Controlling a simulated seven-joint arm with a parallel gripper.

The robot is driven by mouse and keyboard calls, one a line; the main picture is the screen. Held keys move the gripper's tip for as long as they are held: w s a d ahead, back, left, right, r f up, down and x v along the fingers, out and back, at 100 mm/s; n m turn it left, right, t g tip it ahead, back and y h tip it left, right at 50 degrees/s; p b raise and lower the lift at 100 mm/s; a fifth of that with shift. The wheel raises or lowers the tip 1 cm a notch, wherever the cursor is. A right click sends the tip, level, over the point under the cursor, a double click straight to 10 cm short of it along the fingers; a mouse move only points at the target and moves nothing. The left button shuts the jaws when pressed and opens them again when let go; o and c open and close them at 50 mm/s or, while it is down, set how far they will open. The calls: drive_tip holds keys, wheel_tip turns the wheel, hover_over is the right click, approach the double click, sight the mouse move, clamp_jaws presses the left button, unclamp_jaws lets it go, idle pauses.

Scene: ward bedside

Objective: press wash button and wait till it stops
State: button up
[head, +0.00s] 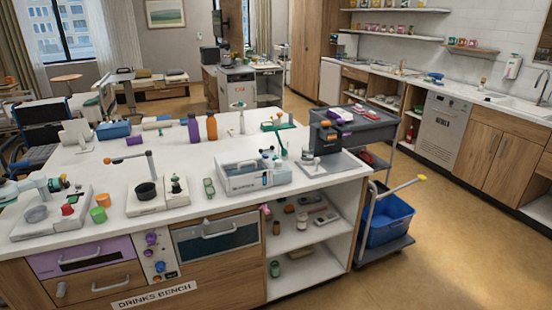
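A teal and grey jointed piece (22,190) enters at the left edge above a white tray. I cannot tell whether it is part of my arm. No gripper fingers can be made out.
A trolley with a blue bin (390,217) stands beside the bench.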

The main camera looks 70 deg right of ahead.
clamp_jaws()
idle(1.3)
